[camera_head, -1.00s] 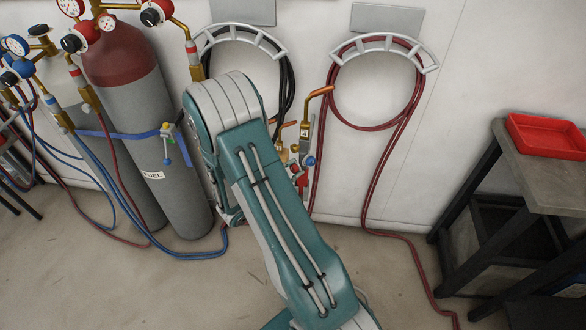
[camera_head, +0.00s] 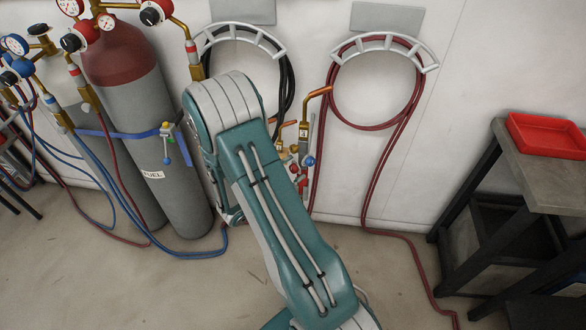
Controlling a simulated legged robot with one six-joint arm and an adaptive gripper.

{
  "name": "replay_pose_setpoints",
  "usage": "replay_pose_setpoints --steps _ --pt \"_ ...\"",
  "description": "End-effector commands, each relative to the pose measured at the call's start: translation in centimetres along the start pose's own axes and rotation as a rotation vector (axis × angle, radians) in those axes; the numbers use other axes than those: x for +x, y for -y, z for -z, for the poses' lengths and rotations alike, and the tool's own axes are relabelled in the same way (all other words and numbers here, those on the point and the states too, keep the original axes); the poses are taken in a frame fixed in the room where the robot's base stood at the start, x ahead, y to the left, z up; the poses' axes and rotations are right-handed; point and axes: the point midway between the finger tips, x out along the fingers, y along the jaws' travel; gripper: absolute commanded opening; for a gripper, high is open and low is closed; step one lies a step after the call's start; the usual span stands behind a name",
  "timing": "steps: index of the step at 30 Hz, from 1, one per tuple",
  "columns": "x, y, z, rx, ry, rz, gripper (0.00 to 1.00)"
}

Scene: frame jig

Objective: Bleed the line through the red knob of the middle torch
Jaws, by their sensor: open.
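Brass torches hang on the wall behind my arm, mostly hidden by it. The right-hand torch (camera_head: 304,127) shows a bent copper tip and an upright body. A second copper tip (camera_head: 289,122) shows just left of it, lower down. A blue knob (camera_head: 309,161) and a red knob (camera_head: 294,168) sit close together below, right beside the edge of my arm in the picture. I cannot tell which torch each knob belongs to, or which torch is the middle one. My gripper is hidden behind my arm, so its distance from the knobs does not show.
A red hose coil (camera_head: 375,127) and a black hose coil (camera_head: 289,80) hang on wall brackets. A fuel cylinder (camera_head: 172,190) with gauges stands at left. A bench (camera_head: 555,185) with a red tray (camera_head: 545,120) stands at right. Hoses cross the floor.

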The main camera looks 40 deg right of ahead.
Motion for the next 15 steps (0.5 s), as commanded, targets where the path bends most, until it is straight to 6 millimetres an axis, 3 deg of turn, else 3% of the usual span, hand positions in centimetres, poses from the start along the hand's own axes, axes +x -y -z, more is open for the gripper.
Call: replay_pose_setpoints --steps 7,15 --pt "-1.3 -0.1 0.0 0.000 -0.001 -0.004 0.71" --pt "-6.5 -0.1 0.1 -0.001 -0.003 -0.006 0.71"
